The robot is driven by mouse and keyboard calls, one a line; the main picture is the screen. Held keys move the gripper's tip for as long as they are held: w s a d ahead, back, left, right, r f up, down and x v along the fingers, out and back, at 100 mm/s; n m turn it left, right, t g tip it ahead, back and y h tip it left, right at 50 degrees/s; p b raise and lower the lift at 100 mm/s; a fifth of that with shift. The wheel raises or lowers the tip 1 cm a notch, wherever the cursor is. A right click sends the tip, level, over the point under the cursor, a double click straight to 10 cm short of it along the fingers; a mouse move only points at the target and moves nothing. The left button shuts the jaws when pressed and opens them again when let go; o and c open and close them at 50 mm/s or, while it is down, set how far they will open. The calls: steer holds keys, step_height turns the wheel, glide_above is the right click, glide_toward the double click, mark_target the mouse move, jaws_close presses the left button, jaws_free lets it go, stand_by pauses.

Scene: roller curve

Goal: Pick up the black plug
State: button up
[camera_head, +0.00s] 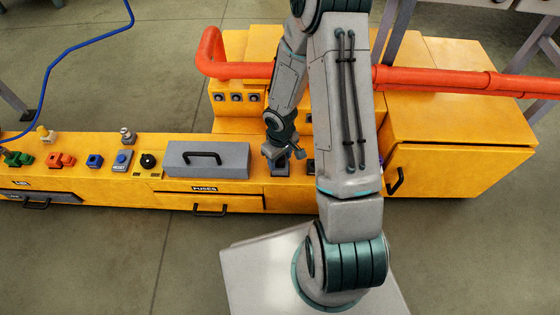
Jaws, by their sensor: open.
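My gripper (283,152) points down over the yellow bench, just right of the grey box with a black handle. Its jaws are open, but they are small and dark here. A small dark piece (281,169) sits on the bench directly below the fingertips. It may be the black plug, but its shape is partly hidden by my gripper. I cannot tell whether the fingers touch it. Another small dark piece (311,167) stands just to its right, partly behind my arm. A round black part (148,161) lies on the bench left of the grey box.
The grey box (222,164) stands close left of my gripper. Blue (95,160), orange (60,160) and green parts (17,158) lie further left. A red pipe (450,80) crosses behind my arm. A yellow cabinet (460,155) stands right.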

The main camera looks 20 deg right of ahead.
steer(key=c, duration=1.1)
steer(key=shift+o, duration=0.2)
steer(key=shift+r, duration=0.2)
